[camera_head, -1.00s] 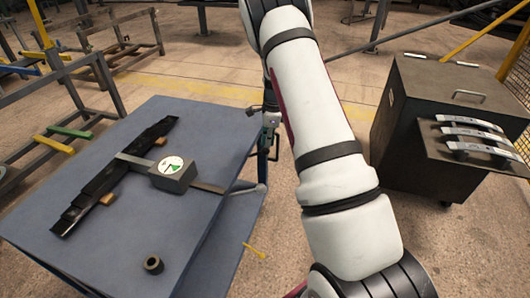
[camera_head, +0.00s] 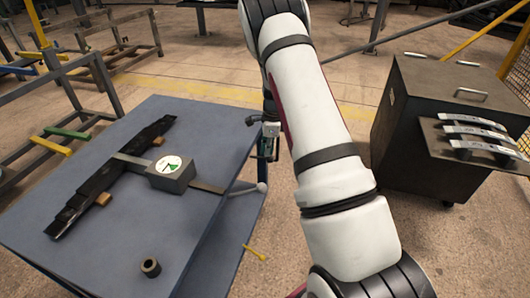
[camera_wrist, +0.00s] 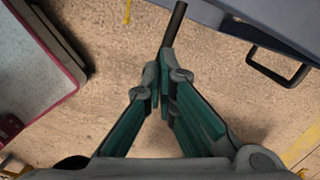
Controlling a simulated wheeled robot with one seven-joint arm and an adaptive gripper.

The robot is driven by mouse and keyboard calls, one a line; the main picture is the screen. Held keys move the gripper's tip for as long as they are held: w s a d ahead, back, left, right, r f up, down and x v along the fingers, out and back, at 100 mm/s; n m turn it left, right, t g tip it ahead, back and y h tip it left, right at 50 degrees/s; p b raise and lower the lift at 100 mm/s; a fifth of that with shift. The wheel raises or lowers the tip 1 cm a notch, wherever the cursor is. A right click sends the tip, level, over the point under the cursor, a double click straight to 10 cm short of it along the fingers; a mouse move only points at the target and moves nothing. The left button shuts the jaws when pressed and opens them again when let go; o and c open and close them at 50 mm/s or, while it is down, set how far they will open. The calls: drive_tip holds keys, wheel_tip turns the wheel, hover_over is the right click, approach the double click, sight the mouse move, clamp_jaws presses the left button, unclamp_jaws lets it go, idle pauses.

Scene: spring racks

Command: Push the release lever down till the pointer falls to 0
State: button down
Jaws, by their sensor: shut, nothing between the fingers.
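A grey gauge box (camera_head: 171,181) with a round white dial (camera_head: 171,166) sits on the blue-grey table (camera_head: 110,240). The dial has a green sector; its pointer is too small to read. My gripper (camera_wrist: 163,72) is shut and empty in the wrist view, its green fingers together. A dark rod (camera_wrist: 176,20), possibly the release lever, reaches down from the table edge to just above my fingertips. I cannot tell whether they touch. In the head view my gripper is beyond the table's right edge, largely hidden.
A black stack of leaf springs (camera_head: 112,175) lies across the table. A small dark ring (camera_head: 150,267) sits near its front edge. A black handle (camera_wrist: 281,66) sticks out from the table side. A dark cabinet (camera_head: 435,125) stands right.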

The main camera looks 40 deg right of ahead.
drive_tip(key=shift+f, duration=0.65)
drive_tip(key=shift+s+d+r, duration=0.1)
drive_tip(key=shift+d, duration=0.05)
drive_tip(key=shift+s+d+r, duration=0.25)
drive_tip(key=shift+s+d, duration=0.15)
drive_tip(key=shift+d, duration=0.2)
drive_tip(key=shift+s+d+r, duration=0.25)
drive_tip(key=shift+s+d, duration=0.1)
drive_tip(key=shift+d, duration=0.25)
wheel_tip(320, 180, up, 12)
drive_tip(key=d, duration=0.1)
drive_tip(key=shift+s, duration=0.3)
